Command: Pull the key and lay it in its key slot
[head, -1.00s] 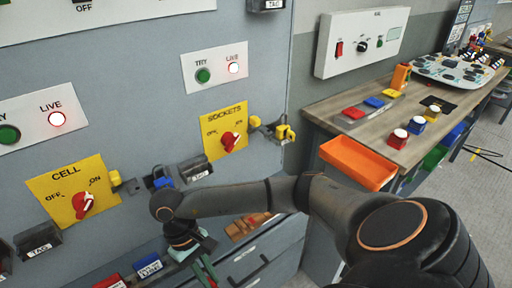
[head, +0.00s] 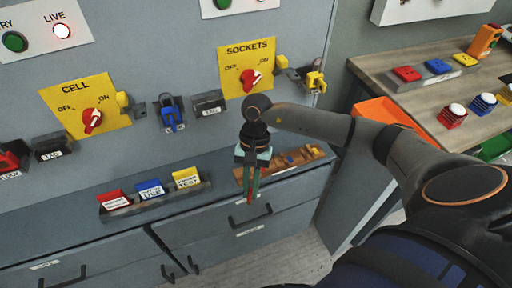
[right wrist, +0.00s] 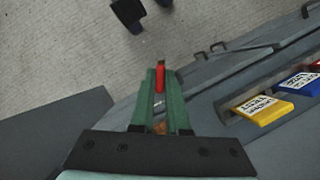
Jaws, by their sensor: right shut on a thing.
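My right gripper (head: 250,192) points down in front of the left end of a wooden block with slots (head: 312,152). Its green fingers are shut on a small red piece (head: 249,200), which looks like the key. In the right wrist view the red piece (right wrist: 160,78) sticks out between the fingertips of the right gripper (right wrist: 160,86). The key's shaft is not clear. The fingers hide part of the block, and I cannot tell which slot is the key's. My left gripper is not in view.
Red, blue and yellow tags (head: 150,189) stand in a rack left of the gripper. A blue padlock (head: 172,115) hangs on the panel beside the CELL switch (head: 92,120). A yellow padlock (head: 316,82) hangs right of the SOCKETS switch (head: 250,80). An orange bin (head: 378,115) is at right.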

